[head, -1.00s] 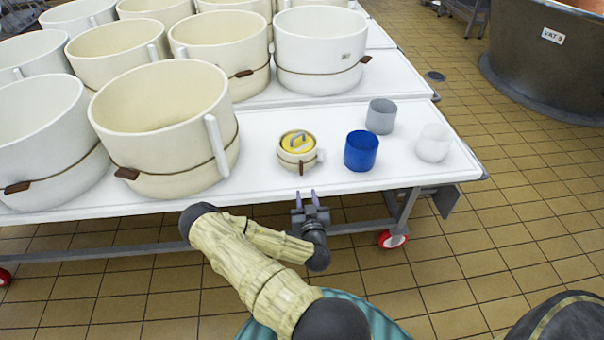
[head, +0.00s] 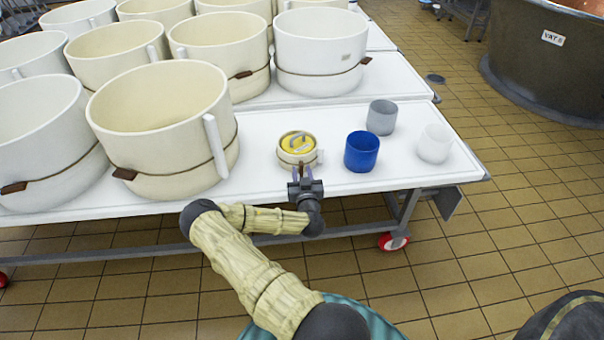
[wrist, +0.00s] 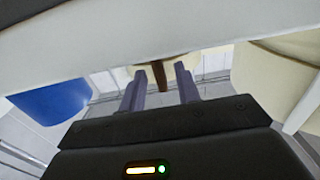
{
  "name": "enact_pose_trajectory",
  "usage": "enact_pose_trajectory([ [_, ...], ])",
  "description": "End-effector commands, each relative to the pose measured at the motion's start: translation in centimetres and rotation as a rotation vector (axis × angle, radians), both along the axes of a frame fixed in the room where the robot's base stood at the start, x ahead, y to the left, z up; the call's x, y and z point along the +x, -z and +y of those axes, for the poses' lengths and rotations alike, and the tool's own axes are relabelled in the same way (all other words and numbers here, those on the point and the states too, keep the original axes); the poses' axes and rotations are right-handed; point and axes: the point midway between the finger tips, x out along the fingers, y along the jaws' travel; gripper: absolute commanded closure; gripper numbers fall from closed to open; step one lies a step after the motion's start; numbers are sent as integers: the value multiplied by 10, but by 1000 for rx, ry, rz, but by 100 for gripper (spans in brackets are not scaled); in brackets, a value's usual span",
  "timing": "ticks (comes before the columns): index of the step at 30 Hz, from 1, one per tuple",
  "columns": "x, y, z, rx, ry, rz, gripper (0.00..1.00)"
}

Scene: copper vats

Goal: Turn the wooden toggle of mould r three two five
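The small cream mould (head: 284,156) stands on the white table, with a yellow piece (head: 297,144) on or in its top. I cannot read a number on it. Its brown wooden toggle (wrist: 159,75) sticks out at the side facing me and shows between my fingers in the wrist view. My gripper (head: 302,174) is at the mould's near side. Its two purple-grey fingers are apart, one on each side of the toggle, with gaps visible in the wrist view (wrist: 161,78). Part of the toggle is hidden by the gripper in the head view.
A blue cup (head: 361,152), a grey cup (head: 381,117) and a white cup (head: 434,144) stand right of the mould. A large cream mould (head: 160,125) stands to its left, with several more behind. The white table (head: 262,190) has a bare front edge.

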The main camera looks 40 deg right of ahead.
Motion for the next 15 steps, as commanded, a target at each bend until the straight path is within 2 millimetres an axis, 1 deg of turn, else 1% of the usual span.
enact_pose_trajectory([
  [1, 0, 0, 0, 0, 0, 0, 77],
  [4, 0, 0, 0, 0, 0, 0, 97],
  [5, 0, 0, 0, 0, 0, 0, 100],
  [15, 0, 0, 0, -13, 0, 8, 100],
])
